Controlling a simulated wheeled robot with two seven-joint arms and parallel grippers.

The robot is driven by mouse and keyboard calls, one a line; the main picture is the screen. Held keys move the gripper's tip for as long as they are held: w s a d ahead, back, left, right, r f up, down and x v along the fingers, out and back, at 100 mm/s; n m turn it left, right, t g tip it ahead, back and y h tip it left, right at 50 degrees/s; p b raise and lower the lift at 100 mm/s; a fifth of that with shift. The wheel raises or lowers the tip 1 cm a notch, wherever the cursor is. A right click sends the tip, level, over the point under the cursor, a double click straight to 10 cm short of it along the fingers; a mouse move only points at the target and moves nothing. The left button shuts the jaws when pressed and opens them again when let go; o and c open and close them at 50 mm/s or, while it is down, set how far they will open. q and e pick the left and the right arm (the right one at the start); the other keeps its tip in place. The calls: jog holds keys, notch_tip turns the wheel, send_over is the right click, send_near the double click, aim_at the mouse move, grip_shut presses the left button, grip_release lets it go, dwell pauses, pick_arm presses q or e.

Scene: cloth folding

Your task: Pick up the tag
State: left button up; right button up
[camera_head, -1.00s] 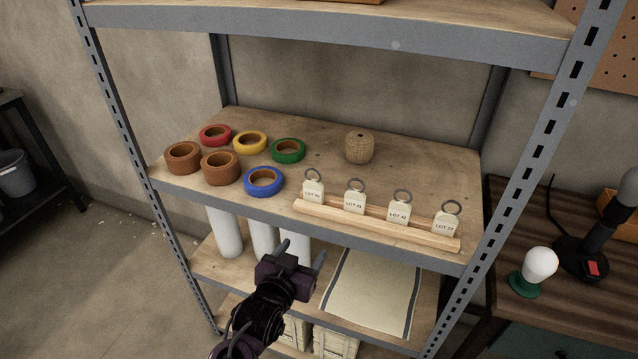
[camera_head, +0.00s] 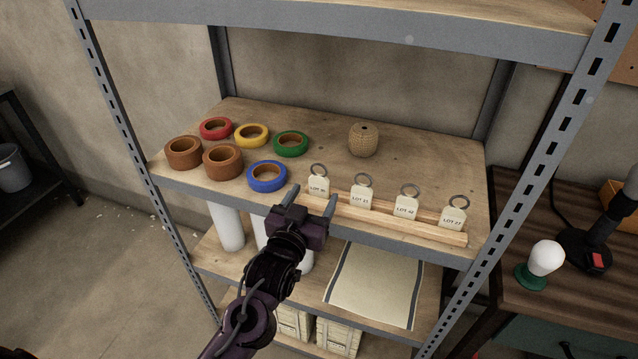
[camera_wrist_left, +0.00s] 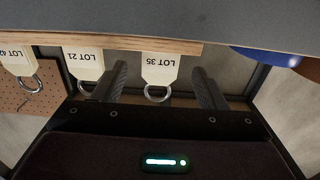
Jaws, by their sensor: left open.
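Several cream tags with metal rings stand in a row in a wooden rack (camera_head: 440,234) on the middle shelf. The leftmost tag, LOT 35 (camera_head: 319,186), is beside LOT 21 (camera_head: 361,196), LOT 42 (camera_head: 406,206) and LOT 27 (camera_head: 454,219). My left gripper (camera_head: 313,194) is open and empty at the shelf's front edge, before the leftmost tag. In the left wrist view LOT 35 (camera_wrist_left: 161,68) shows between the open fingers, with no contact visible. LOT 21 (camera_wrist_left: 85,64) is just outside one finger. My right gripper is not in view.
A blue tape roll (camera_head: 267,176) lies close left of the gripper; several other rolls sit farther left. A twine ball (camera_head: 363,140) stands behind the tags. The shelf's grey front edge (camera_head: 390,243) runs below the rack. The shelf's back right is clear.

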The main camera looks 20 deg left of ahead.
aim_at(318, 187)
pick_arm(q)
jog(key=w+p, duration=0.1)
jog(key=w, duration=0.3)
jog(key=shift+w, duration=0.25)
jog(key=shift+c, duration=0.3)
jog(key=c, duration=1)
